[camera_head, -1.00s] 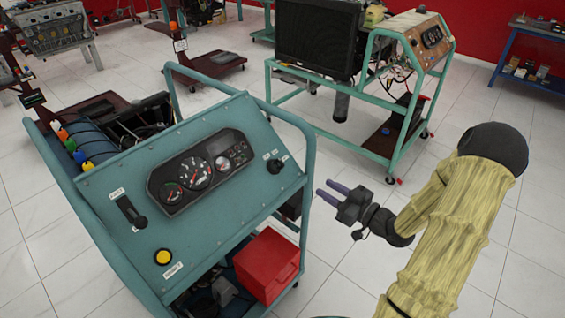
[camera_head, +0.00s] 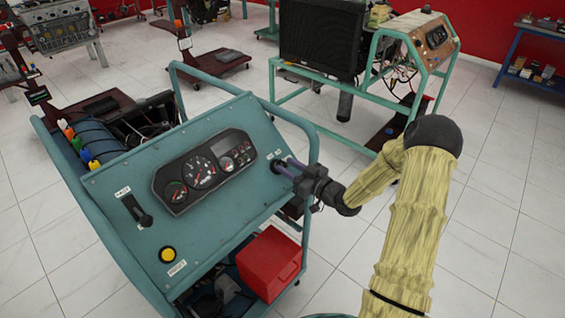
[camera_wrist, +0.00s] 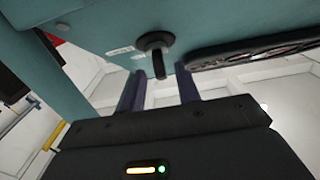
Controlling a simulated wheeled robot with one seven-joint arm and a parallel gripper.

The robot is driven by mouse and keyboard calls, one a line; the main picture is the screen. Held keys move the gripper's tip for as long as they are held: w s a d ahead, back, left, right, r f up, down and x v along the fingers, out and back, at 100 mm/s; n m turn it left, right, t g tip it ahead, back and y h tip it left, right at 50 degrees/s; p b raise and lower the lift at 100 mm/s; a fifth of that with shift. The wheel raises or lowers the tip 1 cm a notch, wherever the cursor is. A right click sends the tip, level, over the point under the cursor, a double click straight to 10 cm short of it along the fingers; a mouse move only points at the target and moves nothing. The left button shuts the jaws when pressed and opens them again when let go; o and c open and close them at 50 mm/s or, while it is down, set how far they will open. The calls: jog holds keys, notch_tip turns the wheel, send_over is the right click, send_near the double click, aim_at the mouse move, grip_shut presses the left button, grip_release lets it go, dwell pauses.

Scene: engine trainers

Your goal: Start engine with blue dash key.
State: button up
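The blue-teal dash panel (camera_head: 215,215) tilts up on its trainer frame. The key switch, a black knob with a projecting key (camera_wrist: 154,46), sits in the panel's upper right corner in the head view, where my fingers partly cover it. In the wrist view the key points between my finger tips. My gripper (camera_head: 284,167) is open with two dark purple fingers, at the panel's right edge. In the wrist view the fingers (camera_wrist: 160,80) stand apart on either side below the key. Whether they touch it cannot be told.
The gauge cluster (camera_head: 203,171) lies left of the key. A black lever (camera_head: 137,210) and a yellow button (camera_head: 168,254) are further left. A red box (camera_head: 269,263) sits below the panel. Another trainer (camera_head: 414,50) stands behind. White floor is open to the right.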

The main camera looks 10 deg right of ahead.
aim_at(287, 166)
jog(key=shift+x, duration=1.5)
grip_shut()
